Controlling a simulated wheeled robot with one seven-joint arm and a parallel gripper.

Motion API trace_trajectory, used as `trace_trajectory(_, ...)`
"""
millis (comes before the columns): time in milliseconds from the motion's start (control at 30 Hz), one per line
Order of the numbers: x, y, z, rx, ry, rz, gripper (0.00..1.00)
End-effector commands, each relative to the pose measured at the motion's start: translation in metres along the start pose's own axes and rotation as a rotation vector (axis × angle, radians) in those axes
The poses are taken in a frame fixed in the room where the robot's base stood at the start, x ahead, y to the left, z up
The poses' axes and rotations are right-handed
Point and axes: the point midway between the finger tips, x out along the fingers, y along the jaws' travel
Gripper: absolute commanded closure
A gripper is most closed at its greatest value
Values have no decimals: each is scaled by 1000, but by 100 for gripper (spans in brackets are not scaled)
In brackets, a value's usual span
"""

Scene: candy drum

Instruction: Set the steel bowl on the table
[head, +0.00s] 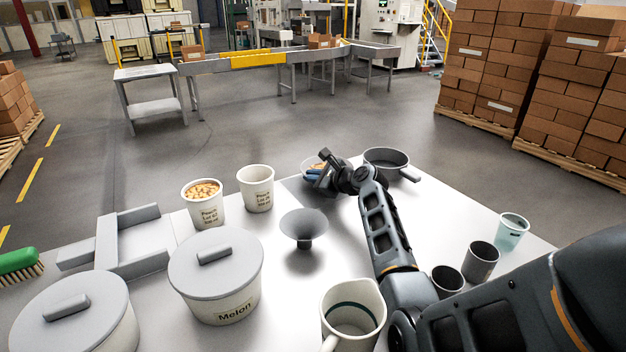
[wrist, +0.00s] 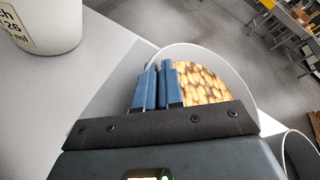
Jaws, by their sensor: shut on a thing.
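The steel bowl (head: 306,162) is a pale grey round bowl at the far edge of the white table (head: 270,222). Tan-brown pieces fill it, and they show clearly in the wrist view, where the bowl's rim (wrist: 238,68) curves behind my fingers. My gripper (head: 314,174) is shut on the bowl's near rim, with its two blue fingers (wrist: 158,88) close together there. My gripper and wrist hide part of the bowl in the head view. I cannot tell whether the bowl's base touches the table.
A dark pan (head: 386,158) stands right of the bowl. A grey funnel (head: 304,226), two white tubs (head: 204,202) (head: 256,188) and a lidded Melon drum (head: 215,275) stand to the left. A jug (head: 352,315) and several cups (head: 480,262) are nearer. Clear table lies around the funnel.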

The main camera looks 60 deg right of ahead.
Motion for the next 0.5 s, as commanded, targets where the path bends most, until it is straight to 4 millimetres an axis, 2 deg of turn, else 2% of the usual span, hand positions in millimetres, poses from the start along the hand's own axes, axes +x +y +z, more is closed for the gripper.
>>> trace_trajectory(167, 1, 1, -2, -1, -1, -2, 100)
trace_trajectory(200, 1, 1, -2, 0, 0, 0, 89)
trace_trajectory(433, 1, 1, -2, 0, 0, 0, 68)
trace_trajectory(500, 1, 1, -2, 0, 0, 0, 68)
